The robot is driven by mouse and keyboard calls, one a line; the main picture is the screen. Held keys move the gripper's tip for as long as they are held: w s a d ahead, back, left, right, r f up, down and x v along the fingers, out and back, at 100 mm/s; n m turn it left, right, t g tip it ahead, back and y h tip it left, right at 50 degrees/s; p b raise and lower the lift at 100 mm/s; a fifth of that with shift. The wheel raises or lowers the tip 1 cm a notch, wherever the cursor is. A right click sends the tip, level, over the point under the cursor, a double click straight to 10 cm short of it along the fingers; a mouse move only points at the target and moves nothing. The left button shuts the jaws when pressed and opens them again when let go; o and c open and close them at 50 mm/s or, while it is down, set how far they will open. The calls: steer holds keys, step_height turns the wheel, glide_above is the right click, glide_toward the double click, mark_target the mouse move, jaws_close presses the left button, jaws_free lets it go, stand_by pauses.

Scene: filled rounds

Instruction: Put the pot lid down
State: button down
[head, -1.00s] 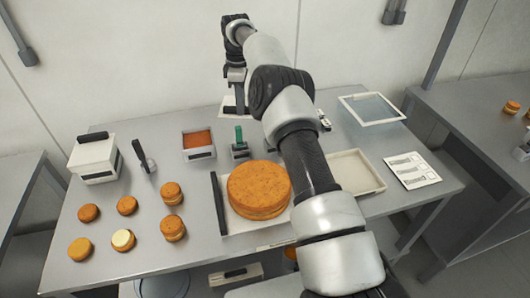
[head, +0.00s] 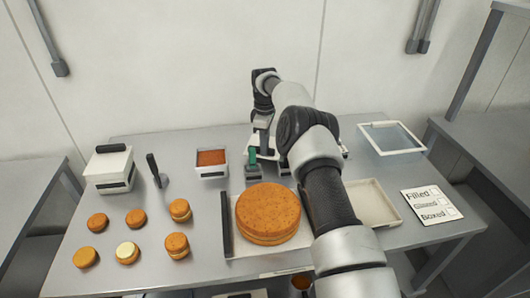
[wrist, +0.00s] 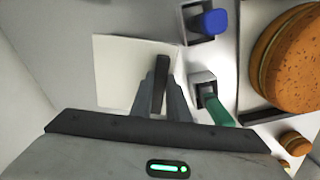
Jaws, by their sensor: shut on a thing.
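The pot lid (wrist: 118,72) is a flat, pale square plate with a dark upright handle, seen in the wrist view. My gripper (wrist: 161,88) is shut on that handle. In the head view my gripper (head: 264,132) is at the back of the table, behind the green-handled tool (head: 252,157), and my arm hides much of the lid. I cannot tell whether the lid touches the table. An open white pot (head: 212,171) with orange-red filling stands left of the gripper.
A blue-handled tool (wrist: 211,22) stands in a holder near the lid. A large round cake (head: 268,212) sits in front on a tray. A lidded white box (head: 108,172), a dark-handled tool (head: 155,170) and several small cakes are left; a glass-topped frame (head: 391,138) is back right.

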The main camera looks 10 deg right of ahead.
steer(key=shift+f, duration=1.25)
steer(key=shift+f, duration=0.2)
steer(key=c, duration=1.7)
jaws_free()
